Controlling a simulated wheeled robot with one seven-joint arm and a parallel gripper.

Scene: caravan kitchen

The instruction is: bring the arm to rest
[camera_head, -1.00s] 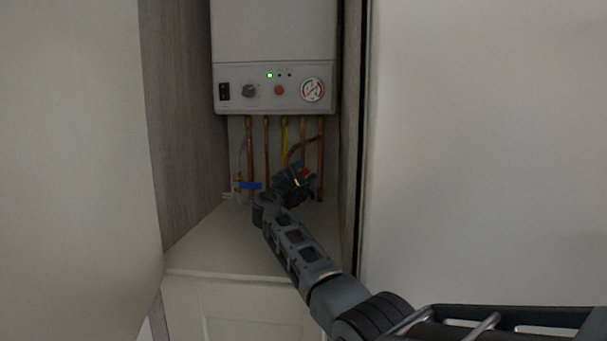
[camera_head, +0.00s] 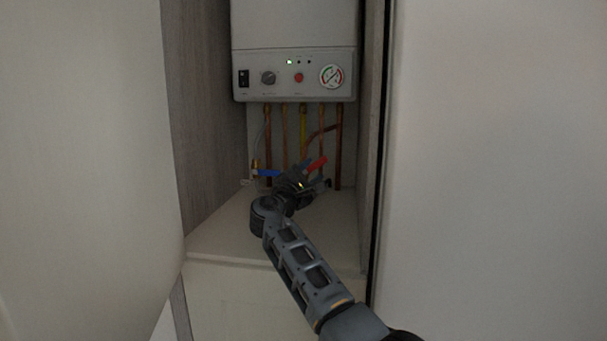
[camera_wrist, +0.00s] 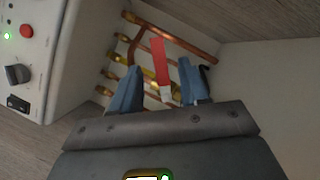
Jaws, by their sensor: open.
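My gripper (camera_head: 294,183) is low in the cupboard, under the boiler, at the end of my arm. In the wrist view its two blue-grey fingers (camera_wrist: 158,72) are spread open. A red valve lever (camera_wrist: 160,62) shows between them in that picture, with a gap on each side, so nothing is held. I cannot tell how far beyond the fingertips the lever is. In the head view the red lever (camera_head: 316,163) slants up to the right just above my gripper. My gripper hides its lower end.
A grey boiler (camera_head: 294,50) hangs above, with copper pipes (camera_head: 285,128) below it. A blue lever (camera_head: 267,173) is left of my gripper. Cupboard walls stand close on both sides, and a pale door or panel (camera_head: 85,160) fills the left. The shelf (camera_head: 225,238) looks bare.

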